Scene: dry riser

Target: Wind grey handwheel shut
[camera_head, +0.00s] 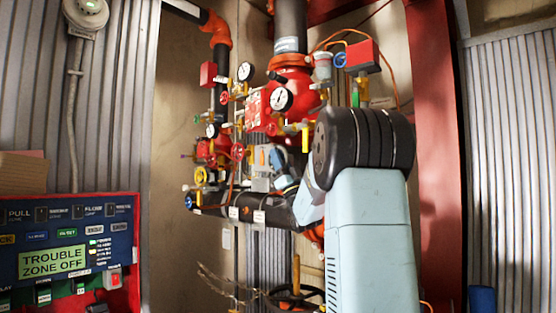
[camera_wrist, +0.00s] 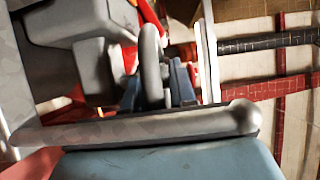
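In the wrist view a grey rounded ring, which looks like the grey handwheel (camera_wrist: 151,62), stands nearly edge-on. My gripper (camera_wrist: 158,92) has its two blue-grey fingers on either side of the ring's lower part. Whether both fingers press on it cannot be made out. A grey bar (camera_wrist: 130,129) crosses the near foreground. In the head view my gripper's end is small and partly hidden at the grey box-like fitting (camera_head: 263,165), and the handwheel cannot be picked out there.
Red valve bodies (camera_head: 290,95), white gauges (camera_head: 281,98) and small red and yellow handwheels crowd the riser. A dark horizontal pipe (camera_head: 245,213) runs below. A red alarm panel (camera_head: 70,250) stands at left and a red column (camera_head: 435,150) at right.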

